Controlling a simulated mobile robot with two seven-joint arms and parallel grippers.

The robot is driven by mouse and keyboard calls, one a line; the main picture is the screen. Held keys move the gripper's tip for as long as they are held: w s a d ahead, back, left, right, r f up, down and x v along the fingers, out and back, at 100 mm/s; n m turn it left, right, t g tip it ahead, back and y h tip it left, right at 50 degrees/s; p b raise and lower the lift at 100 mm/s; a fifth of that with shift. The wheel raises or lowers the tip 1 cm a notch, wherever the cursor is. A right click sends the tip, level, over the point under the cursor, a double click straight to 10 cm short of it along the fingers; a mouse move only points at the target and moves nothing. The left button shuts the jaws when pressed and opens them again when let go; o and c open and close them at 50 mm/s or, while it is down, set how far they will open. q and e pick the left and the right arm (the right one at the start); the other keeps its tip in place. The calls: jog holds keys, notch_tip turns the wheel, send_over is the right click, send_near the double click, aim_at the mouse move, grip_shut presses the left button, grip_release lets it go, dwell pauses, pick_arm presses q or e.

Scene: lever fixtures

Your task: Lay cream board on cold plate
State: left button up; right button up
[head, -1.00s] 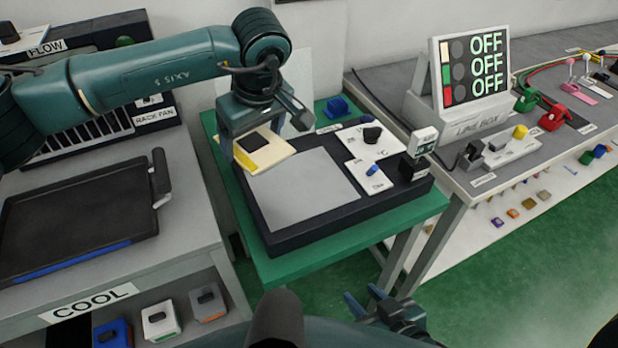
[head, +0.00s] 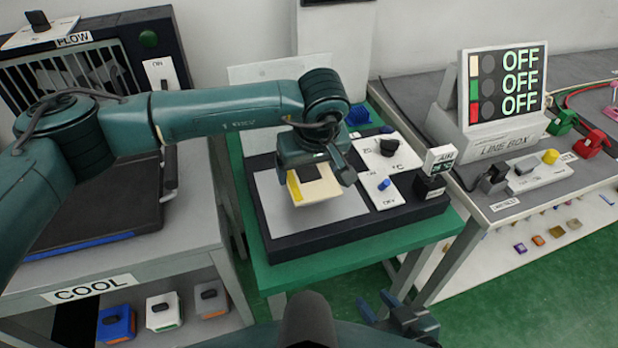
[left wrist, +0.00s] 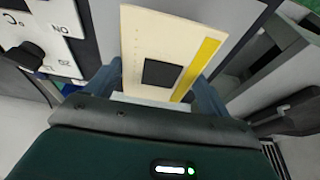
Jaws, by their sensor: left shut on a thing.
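The cream board (head: 321,189) has a dark square patch and a yellow stripe along one edge. My left gripper (head: 312,172) is shut on it and holds it over the grey top of the cold plate (head: 270,205). In the left wrist view the cream board (left wrist: 150,38) lies between the two fingers of my left gripper (left wrist: 160,80). The board looks tilted and a little above the plate; the exact gap is hard to tell. My right gripper (head: 385,305) is at the bottom of the head view, away from the plate, its fingers apart and empty.
The cold plate's dark base has a dial panel (head: 390,155), a blue switch (head: 384,184) and a small display (head: 439,160) at its right. The green table (head: 320,270) carries it. A dark tray (head: 90,210) on the COOL bench stands left. The line box (head: 500,100) reads OFF.

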aim_at(310, 176)
pick_arm(q)
notch_tip(310, 176, down, 3)
jog(key=shift+f, duration=0.1)
jog(key=shift+f, duration=0.1)
jog(key=shift+f, duration=0.15)
jog(key=o, duration=0.7)
jog(key=shift+c, duration=0.2)
jog(key=shift+o, duration=1.4)
jog(key=shift+r, duration=0.2)
